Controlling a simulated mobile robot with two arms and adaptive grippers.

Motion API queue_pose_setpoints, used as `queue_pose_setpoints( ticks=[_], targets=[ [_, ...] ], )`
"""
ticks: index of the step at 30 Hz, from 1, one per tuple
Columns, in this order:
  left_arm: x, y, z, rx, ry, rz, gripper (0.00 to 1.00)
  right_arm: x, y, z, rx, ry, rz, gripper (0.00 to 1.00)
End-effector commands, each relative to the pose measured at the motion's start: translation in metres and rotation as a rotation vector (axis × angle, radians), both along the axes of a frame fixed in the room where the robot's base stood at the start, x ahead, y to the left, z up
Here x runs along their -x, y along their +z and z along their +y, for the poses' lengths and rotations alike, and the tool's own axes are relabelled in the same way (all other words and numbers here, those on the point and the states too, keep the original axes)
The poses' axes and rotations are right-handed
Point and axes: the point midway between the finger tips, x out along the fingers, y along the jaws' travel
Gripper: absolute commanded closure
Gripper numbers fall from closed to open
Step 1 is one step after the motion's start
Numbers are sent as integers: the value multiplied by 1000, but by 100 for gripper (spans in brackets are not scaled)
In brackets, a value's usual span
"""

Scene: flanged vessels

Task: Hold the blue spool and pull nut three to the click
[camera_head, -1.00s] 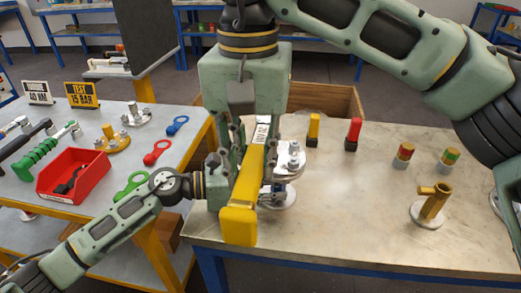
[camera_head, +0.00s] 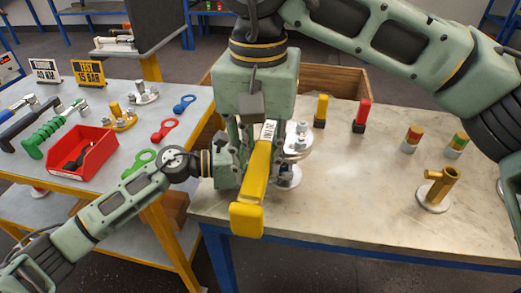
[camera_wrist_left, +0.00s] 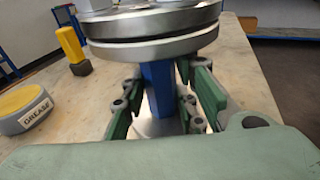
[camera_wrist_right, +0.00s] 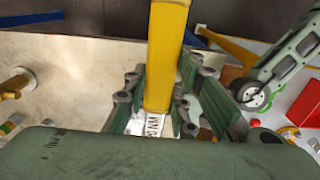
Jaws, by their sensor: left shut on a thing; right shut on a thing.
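The blue spool (camera_wrist_left: 160,88) stands upright under a pair of stacked metal flanges (camera_wrist_left: 150,35) in the left wrist view. My left gripper (camera_wrist_left: 160,98) is shut around it, one finger on each side. My right gripper (camera_wrist_right: 158,100) is shut on a yellow wrench (camera_wrist_right: 166,50) with a white label. The wrench also shows in the head view (camera_head: 255,180), its handle end past the table's front edge. Its nut end and nut three cannot be made out.
A left table holds a red bin (camera_head: 83,155) and tools. The table front right is clear.

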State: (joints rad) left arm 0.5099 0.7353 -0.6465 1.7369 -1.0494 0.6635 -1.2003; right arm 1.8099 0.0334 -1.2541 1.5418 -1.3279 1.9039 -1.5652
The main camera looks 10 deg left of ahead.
Motion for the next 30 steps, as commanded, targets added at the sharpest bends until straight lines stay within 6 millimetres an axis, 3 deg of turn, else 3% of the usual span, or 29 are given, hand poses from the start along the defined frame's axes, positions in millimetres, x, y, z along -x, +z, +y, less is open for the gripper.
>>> queue_pose_setpoints(
  ticks=[24,30],
  targets=[
    [0,0,1,-1,1,-1,94,0,-16,0,-2,-1,-2,100],
    [0,0,0,-1,1,-1,94,-1,-17,12,-1,-85,-1,100]
  ],
)
